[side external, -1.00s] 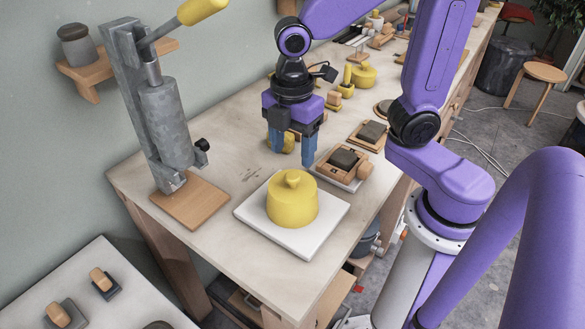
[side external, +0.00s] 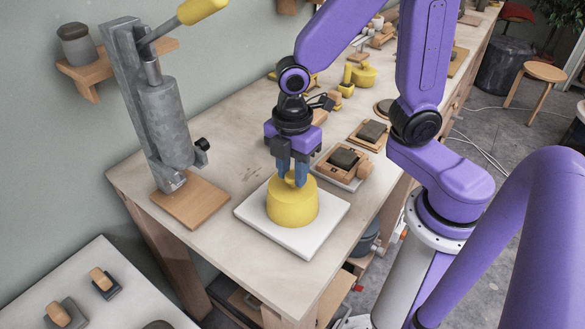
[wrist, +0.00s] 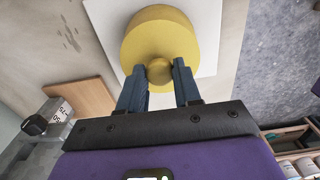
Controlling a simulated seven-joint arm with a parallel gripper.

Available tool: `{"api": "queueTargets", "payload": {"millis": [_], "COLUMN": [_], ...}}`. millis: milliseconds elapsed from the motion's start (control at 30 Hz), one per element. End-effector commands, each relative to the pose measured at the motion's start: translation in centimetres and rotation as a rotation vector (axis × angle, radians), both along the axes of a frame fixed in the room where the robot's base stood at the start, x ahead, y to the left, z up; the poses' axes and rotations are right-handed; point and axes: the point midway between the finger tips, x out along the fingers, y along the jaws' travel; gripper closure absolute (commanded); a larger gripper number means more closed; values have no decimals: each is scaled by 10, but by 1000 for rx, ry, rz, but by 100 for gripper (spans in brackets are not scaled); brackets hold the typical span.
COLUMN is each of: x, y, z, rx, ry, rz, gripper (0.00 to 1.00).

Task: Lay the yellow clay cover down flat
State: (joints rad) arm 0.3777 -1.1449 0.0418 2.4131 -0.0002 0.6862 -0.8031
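The yellow clay cover (side external: 292,208) is a round, thick-walled dome with a small knob on top. It stands upright on a white square slab (side external: 251,214) near the front of the workbench. My gripper (side external: 292,180) points down over the cover, with its blue fingers on either side of the knob. In the wrist view, the fingertips (wrist: 159,66) close against the knob, and the cover (wrist: 150,38) fills the top middle. The cover's underside is hidden.
A grey press on a wooden base (side external: 190,203) stands to the left. A wooden tool with a dark block (side external: 343,160) lies right of the slab. Several small yellow and wooden items sit farther back. Bare bench surface lies left of the slab.

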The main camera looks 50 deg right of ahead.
Motion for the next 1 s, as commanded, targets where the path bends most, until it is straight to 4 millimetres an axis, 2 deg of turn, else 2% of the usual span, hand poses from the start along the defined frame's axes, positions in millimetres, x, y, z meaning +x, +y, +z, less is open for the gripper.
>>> {"api": "queueTargets", "payload": {"millis": [67, 100, 167, 1000], "x": [0, 0, 0, 0], "y": [0, 0, 0, 0], "z": [0, 0, 0, 18], "rx": [0, 0, 0, 1], "ry": [0, 0, 0, -1], "rz": [0, 0, 0, 0], "gripper": [99, 80, 100, 100]}}
